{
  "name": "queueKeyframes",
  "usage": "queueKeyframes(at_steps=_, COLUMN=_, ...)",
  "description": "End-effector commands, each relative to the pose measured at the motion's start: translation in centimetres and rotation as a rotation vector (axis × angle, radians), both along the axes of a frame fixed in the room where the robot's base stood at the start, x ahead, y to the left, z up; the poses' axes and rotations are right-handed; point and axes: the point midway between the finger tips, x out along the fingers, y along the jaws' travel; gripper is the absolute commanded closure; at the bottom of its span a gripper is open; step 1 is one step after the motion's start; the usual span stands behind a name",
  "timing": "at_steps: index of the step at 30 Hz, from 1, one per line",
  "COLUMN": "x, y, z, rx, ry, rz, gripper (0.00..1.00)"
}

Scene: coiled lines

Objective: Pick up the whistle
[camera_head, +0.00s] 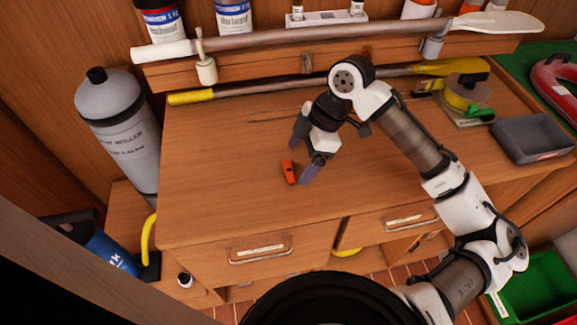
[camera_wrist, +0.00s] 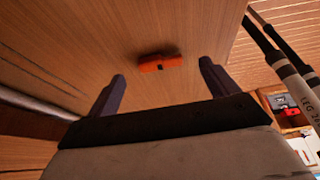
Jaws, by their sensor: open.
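The whistle is a small orange-red piece (camera_head: 289,172) lying on the wooden worktop, left of the middle of the head view. It also shows in the wrist view (camera_wrist: 160,62), lying ahead of the fingertips and roughly between their lines. My gripper (camera_head: 300,160) is open, with its two dark purple fingers pointing down at the worktop just beside the whistle. In the wrist view the fingers (camera_wrist: 162,78) stand wide apart with nothing between them. I cannot tell the exact height of the fingertips above the wood.
The worktop (camera_head: 215,180) around the whistle is clear. A paddle with a yellow end (camera_head: 340,85) lies along the back. A grey tray (camera_head: 532,138) and a yellow tape roll (camera_head: 467,92) are at right. A grey cylinder (camera_head: 117,130) stands left.

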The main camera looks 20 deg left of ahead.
Motion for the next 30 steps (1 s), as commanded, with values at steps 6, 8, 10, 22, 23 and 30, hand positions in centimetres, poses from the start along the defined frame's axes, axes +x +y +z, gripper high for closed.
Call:
queueKeyframes(at_steps=6, x=-0.6, y=1.0, z=-2.5, rx=-0.001, ry=0.003, rz=-0.002, gripper=0.14)
queueKeyframes(at_steps=8, x=-0.7, y=1.1, z=-3.0, rx=0.000, ry=0.004, rz=-0.002, gripper=0.14)
queueKeyframes(at_steps=10, x=-0.8, y=1.2, z=-3.2, rx=0.000, ry=0.002, rz=-0.003, gripper=0.14)
queueKeyframes(at_steps=22, x=-0.8, y=1.2, z=-3.3, rx=0.000, ry=0.001, rz=-0.002, gripper=0.41)
queueKeyframes(at_steps=23, x=-0.8, y=1.2, z=-3.3, rx=0.000, ry=0.002, rz=-0.003, gripper=0.45)
queueKeyframes(at_steps=30, x=-0.8, y=1.2, z=-3.3, rx=0.000, ry=0.001, rz=-0.002, gripper=0.61)
